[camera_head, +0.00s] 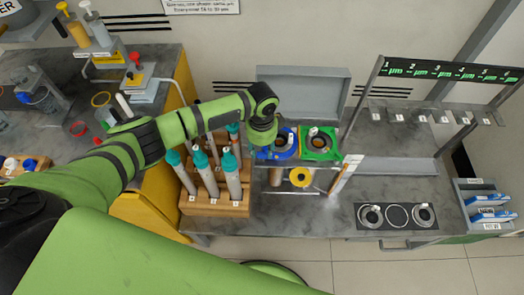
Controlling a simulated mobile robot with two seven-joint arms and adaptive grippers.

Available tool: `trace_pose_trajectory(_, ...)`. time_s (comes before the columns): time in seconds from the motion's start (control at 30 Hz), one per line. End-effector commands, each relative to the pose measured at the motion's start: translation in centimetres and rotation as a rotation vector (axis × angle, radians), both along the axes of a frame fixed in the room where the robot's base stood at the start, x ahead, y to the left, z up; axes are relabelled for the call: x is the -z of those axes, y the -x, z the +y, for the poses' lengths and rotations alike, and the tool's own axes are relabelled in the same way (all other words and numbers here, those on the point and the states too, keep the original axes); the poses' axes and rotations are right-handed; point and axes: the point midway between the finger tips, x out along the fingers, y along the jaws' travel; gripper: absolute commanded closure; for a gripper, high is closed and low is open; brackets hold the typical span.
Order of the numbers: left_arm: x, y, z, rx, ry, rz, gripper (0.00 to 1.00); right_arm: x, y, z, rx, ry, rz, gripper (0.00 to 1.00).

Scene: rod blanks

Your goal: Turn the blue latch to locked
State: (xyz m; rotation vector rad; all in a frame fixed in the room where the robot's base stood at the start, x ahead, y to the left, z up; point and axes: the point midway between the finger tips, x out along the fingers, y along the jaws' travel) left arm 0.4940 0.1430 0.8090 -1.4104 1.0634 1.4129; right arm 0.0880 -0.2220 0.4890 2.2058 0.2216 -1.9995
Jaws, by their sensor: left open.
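A blue fixture (284,142) with a dark round opening stands on the grey bench, left of a similar green one (320,143). The blue latch cannot be told apart from this blue fixture at this size, so its position cannot be read. My left gripper (263,139) comes in from the left and points down over the left edge of the blue fixture, hiding part of it. It is open, with its fingers mostly hidden beneath the wrist. Contact with the blue part cannot be told. My right gripper is not in view.
A wooden rack (215,207) with several teal-capped bottles stands just left. A grey open lid (304,88) rises behind the fixtures. A black panel with round wells (397,216) and a rack frame (440,72) are at right.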

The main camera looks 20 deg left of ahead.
Motion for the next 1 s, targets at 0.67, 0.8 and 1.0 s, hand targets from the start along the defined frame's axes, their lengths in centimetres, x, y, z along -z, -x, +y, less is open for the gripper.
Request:
trace_pose_trajectory(0.67, 2.9, 0.0, 0.0, 0.0, 0.001, -0.001, 1.0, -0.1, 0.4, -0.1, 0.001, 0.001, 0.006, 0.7)
trace_pose_trajectory(0.8, 2.9, 0.0, 0.0, -0.001, 0.001, -0.001, 1.0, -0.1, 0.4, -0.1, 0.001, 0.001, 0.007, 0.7)
trace_pose_trajectory(1.0, 2.8, 0.0, 0.0, -0.017, 0.001, 0.0, 1.0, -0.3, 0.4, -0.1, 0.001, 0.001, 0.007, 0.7)
